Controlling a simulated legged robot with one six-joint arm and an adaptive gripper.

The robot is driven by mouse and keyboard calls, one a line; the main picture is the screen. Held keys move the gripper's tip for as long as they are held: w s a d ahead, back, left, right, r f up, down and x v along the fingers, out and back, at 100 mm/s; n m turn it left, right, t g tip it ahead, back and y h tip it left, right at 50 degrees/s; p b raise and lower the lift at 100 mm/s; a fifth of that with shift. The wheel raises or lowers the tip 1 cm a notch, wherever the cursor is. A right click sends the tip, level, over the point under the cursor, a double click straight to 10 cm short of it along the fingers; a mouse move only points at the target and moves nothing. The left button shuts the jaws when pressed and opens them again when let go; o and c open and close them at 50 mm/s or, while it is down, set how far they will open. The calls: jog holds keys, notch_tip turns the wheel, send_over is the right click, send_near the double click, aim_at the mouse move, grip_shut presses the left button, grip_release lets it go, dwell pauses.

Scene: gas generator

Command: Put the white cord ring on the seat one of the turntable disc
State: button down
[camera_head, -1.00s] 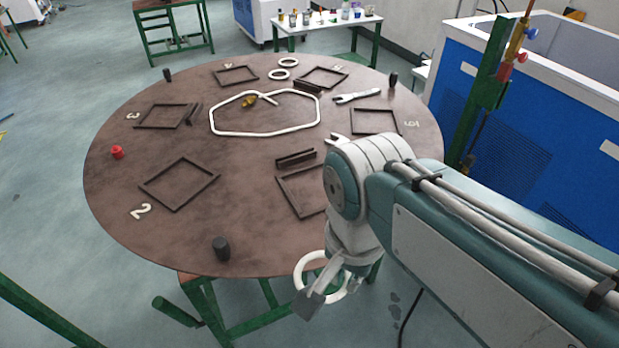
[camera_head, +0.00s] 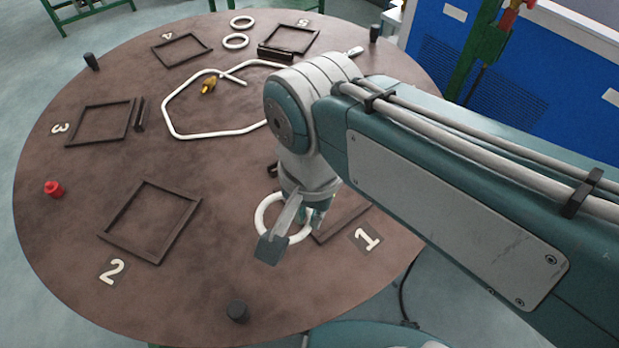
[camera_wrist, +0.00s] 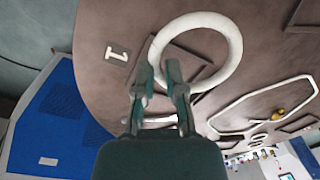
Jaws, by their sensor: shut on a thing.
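The white cord ring (camera_head: 259,213) is held in my gripper (camera_head: 294,232), which is shut on its rim. In the head view it hangs over the turntable disc (camera_head: 190,290), just left of seat one. Seat one is a dark square frame (camera_head: 344,223) beside the white number 1 (camera_head: 367,240); my arm hides much of it. In the wrist view the ring (camera_wrist: 236,45) extends beyond my gripper's fingers (camera_wrist: 158,76) and overlaps the seat one frame (camera_wrist: 190,49). The ring's height above the disc cannot be told exactly.
Two more white rings (camera_head: 242,22) (camera_head: 236,41) lie at the back. A black peg (camera_head: 237,310) and a red knob (camera_head: 54,188) stand near the rim. Seat two's frame (camera_head: 125,207) is empty.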

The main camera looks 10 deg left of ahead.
jog(key=w+d+f, duration=0.2)
jog(key=w, duration=0.2)
send_over(340, 197)
jog(key=f, duration=0.7)
jog(key=shift+s+d+f, duration=0.2)
jog(key=shift+s+d, duration=0.1)
jog(key=f, duration=0.3)
jog(key=shift+w+a+f, duration=0.1)
jog(key=shift+w+f, duration=0.1)
jog(key=shift+a+f, duration=0.15)
jog(key=shift+a, duration=0.15)
jog(key=shift+d, duration=0.15)
jog(key=c, duration=0.7)
grip_release()
jog(key=shift+d, duration=0.15)
